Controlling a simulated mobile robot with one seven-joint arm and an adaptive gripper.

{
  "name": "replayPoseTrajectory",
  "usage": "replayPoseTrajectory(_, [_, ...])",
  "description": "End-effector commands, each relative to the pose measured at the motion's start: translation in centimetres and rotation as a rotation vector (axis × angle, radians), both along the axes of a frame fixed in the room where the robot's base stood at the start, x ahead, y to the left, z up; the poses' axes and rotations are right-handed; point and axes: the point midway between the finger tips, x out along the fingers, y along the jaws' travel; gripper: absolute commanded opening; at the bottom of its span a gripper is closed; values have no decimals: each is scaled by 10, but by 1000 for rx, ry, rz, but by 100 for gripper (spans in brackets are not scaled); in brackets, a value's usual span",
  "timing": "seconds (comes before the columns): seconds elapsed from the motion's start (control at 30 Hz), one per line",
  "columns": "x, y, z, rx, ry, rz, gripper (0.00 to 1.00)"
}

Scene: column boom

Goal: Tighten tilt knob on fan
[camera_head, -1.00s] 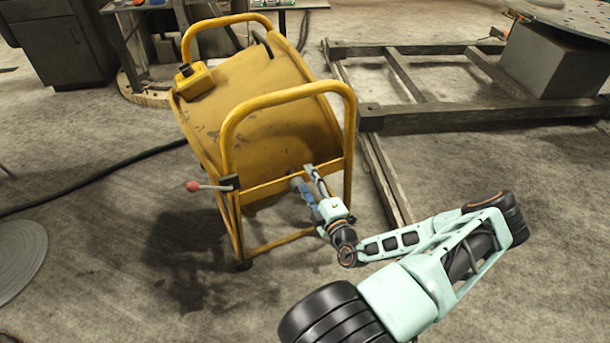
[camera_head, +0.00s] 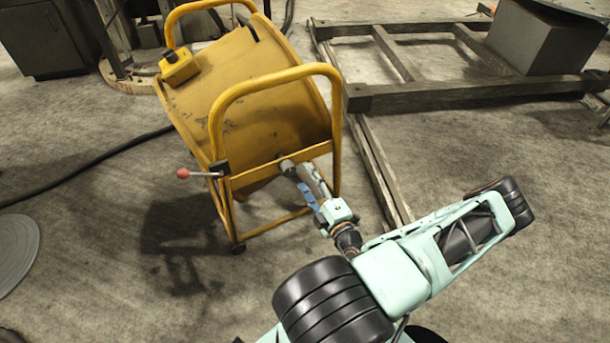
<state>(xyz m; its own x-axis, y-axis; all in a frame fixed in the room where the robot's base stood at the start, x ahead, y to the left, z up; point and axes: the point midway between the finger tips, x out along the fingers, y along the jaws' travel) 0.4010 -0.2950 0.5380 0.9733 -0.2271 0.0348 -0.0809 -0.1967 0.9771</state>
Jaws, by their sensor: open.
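The yellow drum fan (camera_head: 235,85) stands tilted in its yellow tube frame on the floor. A small round grey piece (camera_head: 287,166), which looks like the tilt knob, sits on the frame's front crossbar near the right upright. My gripper (camera_head: 299,178) reaches up to it from the lower right. Its grey and blue fingers are apart, with the tips at or just short of the grey piece. Whether they touch it or stand around it I cannot tell. A lever with a red ball end (camera_head: 183,173) sticks out left from the frame's left upright.
A yellow box (camera_head: 179,66) sits on the fan's left side. A black cable (camera_head: 90,168) runs over the floor to the left. A dark timber frame (camera_head: 450,95) lies to the right, close to the fan. The floor left of the fan is mostly clear.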

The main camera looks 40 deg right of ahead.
Motion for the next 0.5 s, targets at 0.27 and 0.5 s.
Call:
replayPoseTrajectory(0.27, [-9, 2, 0, 0, 0, 0, 55])
replayPoseTrajectory(0.5, [-8, 2, 1, 0, 1, 1, 55])
